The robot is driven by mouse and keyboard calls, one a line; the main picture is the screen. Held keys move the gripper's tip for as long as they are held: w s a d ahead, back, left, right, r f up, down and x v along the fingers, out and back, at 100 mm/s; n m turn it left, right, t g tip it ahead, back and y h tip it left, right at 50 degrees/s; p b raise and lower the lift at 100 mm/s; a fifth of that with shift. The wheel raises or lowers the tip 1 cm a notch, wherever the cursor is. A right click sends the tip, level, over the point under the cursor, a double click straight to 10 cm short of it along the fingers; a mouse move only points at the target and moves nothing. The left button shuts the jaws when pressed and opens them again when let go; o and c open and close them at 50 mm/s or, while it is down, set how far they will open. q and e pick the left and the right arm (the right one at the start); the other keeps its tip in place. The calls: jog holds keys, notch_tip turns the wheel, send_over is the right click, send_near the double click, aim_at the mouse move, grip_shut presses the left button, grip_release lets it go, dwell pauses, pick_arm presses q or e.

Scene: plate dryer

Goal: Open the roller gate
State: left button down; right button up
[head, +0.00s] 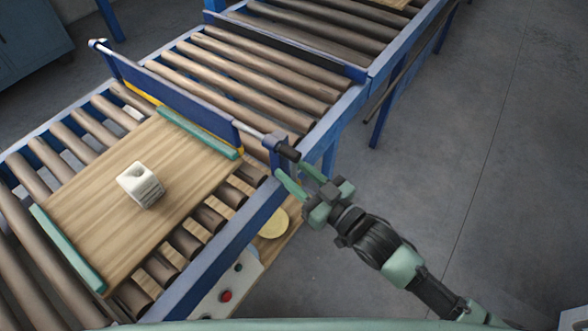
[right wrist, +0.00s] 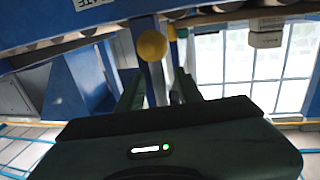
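The roller gate (head: 185,98) is a dark blue panel standing across the conveyor. A metal rod (head: 250,131) runs from its right end to a dark handle end (head: 288,152) at the conveyor's side rail. My right gripper (head: 291,169) is just below and right of that handle end, its two green fingers apart and pointing toward it. In the right wrist view the fingers (right wrist: 158,88) are open with nothing held. A round yellow knob (right wrist: 152,45) shows beyond and between them, seemingly apart from both. My left gripper is not in view.
A wooden board (head: 95,205) with green edge strips lies on the near rollers, bearing a white block (head: 140,184) with a hole. A control box with a red button (head: 226,296) sits below the rail. Bare floor (head: 470,150) lies to the right.

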grip_shut()
dwell(1.4)
